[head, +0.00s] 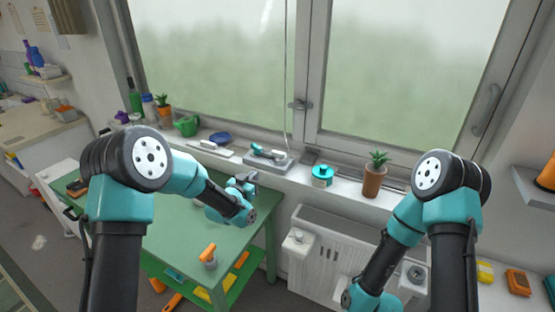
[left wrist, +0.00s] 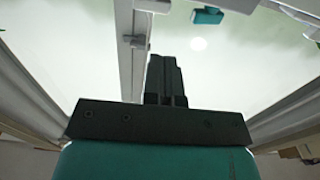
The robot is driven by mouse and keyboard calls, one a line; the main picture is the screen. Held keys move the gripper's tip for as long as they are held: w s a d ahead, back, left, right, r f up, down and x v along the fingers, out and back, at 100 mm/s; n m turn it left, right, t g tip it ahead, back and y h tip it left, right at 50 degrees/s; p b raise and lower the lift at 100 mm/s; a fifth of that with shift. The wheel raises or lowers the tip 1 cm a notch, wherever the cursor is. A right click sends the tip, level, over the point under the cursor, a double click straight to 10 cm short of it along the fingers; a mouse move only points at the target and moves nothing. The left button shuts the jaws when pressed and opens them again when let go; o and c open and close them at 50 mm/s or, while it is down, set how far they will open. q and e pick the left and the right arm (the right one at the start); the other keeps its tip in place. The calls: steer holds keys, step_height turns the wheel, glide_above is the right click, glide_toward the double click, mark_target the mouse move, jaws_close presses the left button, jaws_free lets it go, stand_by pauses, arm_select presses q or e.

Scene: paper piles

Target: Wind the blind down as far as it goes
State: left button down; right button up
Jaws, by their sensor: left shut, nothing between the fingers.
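A grey winder box (head: 272,161) with a teal handle (head: 268,152) sits on the window sill. A thin pale cord (head: 286,75) hangs in front of the window frame down to the winder. No blind fabric shows over the visible glass. My left gripper (head: 246,180) is below and left of the winder, over the table's back edge, apart from it. In the left wrist view its dark fingers (left wrist: 165,72) are together and empty; a teal block on a pale part (left wrist: 207,15) shows at the top.
The sill holds a potted plant (head: 374,175), a teal-lidded jar (head: 322,175), a blue dish (head: 219,138) and a green watering can (head: 187,125). A green table (head: 190,245) stands below, left of a white radiator (head: 325,255). A window handle (head: 298,105) sits above the winder.

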mark_target(269, 161)
arm_select(q)
steer(key=shift+w, duration=0.1)
steer(key=x, duration=1.3)
steer(key=shift+w+d+f, duration=0.1)
steer(key=shift+w, duration=0.25)
steer(key=shift+w+a, duration=0.3)
steer(key=shift+w, duration=0.2)
stand_by(0.9)
steer(key=shift+w+a, duration=0.1)
steer(key=shift+w, duration=0.65)
stand_by(0.5)
steer(key=v, duration=1.7)
steer(key=shift+s, duration=0.2)
